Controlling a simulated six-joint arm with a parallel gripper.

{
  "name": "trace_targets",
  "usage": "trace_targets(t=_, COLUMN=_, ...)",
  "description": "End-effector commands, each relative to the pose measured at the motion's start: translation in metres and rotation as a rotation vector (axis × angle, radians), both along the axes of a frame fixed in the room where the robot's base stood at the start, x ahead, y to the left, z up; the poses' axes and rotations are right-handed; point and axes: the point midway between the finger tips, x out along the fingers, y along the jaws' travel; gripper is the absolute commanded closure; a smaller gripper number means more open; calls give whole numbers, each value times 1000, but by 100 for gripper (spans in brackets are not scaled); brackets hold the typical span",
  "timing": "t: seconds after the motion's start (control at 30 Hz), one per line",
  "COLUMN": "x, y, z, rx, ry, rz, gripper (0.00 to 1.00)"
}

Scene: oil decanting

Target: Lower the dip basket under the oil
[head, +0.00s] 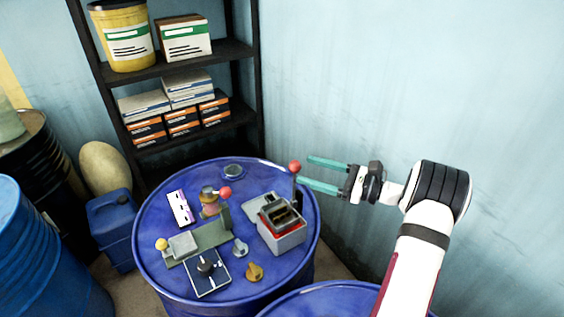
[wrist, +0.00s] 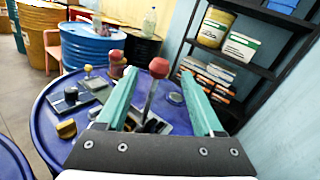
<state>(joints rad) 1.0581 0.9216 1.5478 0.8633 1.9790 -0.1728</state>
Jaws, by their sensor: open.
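A grey open-topped box (head: 283,240) with a red inner rim stands at the right of the blue drum top. A dark basket (head: 281,214) sits in its mouth; the oil level cannot be made out. An upright grey rod at the box carries a red ball (head: 294,166), which also shows in the wrist view (wrist: 158,68). My gripper (head: 303,170) is open, its two green fingers pointing left toward the ball. In the wrist view the ball and rod appear between the fingers (wrist: 152,72), near the tips. I see no contact.
The blue drum top (head: 165,285) also bears a green-grey plate (head: 200,243), a dark panel with a black knob (head: 207,272), a brass knob (head: 255,271) and a red-knobbed fitting (head: 210,205). A loaded shelf (head: 185,70) stands behind. The wall is close on the right.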

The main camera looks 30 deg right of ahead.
Motion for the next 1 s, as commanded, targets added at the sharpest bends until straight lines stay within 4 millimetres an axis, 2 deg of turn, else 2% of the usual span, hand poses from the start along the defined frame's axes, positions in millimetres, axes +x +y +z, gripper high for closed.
trace_targets(t=0.1, x=25, y=18, z=0, rx=0, ry=1, rz=5, gripper=31)
trace_targets(t=0.3, x=55, y=38, z=0, rx=-2, ry=2, rz=4, gripper=31)
trace_targets(t=0.47, x=64, y=44, z=0, rx=-1, ry=2, rz=3, gripper=31)
trace_targets(t=0.7, x=65, y=44, z=0, rx=-1, ry=2, rz=2, gripper=31)
trace_targets(t=0.77, x=65, y=44, z=0, rx=-1, ry=2, rz=2, gripper=40)
trace_targets(t=1.0, x=64, y=44, z=0, rx=-1, ry=2, rz=3, gripper=84)
